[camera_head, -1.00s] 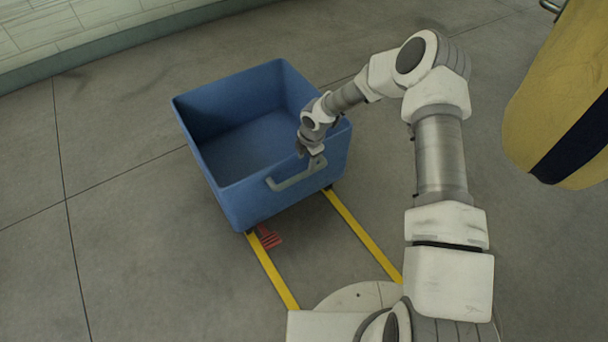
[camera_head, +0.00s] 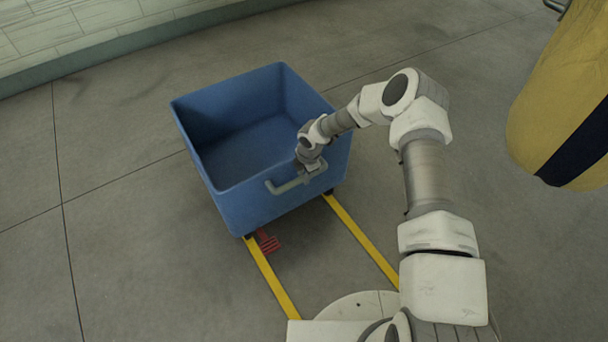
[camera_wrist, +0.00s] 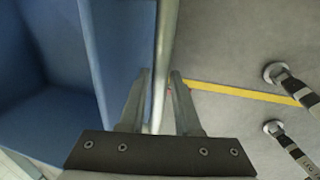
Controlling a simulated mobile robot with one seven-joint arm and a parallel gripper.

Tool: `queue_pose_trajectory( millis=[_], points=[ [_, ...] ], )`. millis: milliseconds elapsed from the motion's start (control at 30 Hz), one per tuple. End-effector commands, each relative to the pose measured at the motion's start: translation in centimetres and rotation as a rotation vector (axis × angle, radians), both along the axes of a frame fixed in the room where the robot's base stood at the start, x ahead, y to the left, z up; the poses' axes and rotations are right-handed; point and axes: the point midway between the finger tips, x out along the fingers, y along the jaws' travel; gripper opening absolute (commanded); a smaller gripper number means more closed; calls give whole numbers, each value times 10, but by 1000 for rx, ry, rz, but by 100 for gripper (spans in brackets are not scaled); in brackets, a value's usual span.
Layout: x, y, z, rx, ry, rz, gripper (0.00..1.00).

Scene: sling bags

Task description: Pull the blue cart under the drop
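The blue cart (camera_head: 222,205) is an open, empty bin standing on the floor left of my arm. A grey bar handle (camera_head: 284,186) is fixed to its near side. My gripper (camera_head: 313,165) is at the right end of this handle. In the wrist view, the handle bar (camera_wrist: 162,60) runs between the two fingers of my gripper (camera_wrist: 160,75). The fingers look spread, with a narrow gap beside the bar. Any contact is hard to tell. The blue cart wall (camera_wrist: 105,45) lies left of the bar. No marked drop can be identified for certain.
Two yellow floor lines (camera_head: 362,242) run from the cart's near side toward my base. A red pedal-like part (camera_head: 268,243) shows low at the cart's near edge. A large yellow bag with a dark band (camera_head: 560,95) is at right. The floor at left is clear.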

Motion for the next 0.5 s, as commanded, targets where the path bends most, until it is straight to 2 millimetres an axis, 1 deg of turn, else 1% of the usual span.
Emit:
queue_pose_trajectory(
  millis=[33,133,167,500],
  points=[
    [0,0,0,0,0,0,21],
    [0,0,0,0,0,0,3],
    [0,0,0,0,0,0,0],
    [0,0,0,-1,1,0,0]
  ],
)
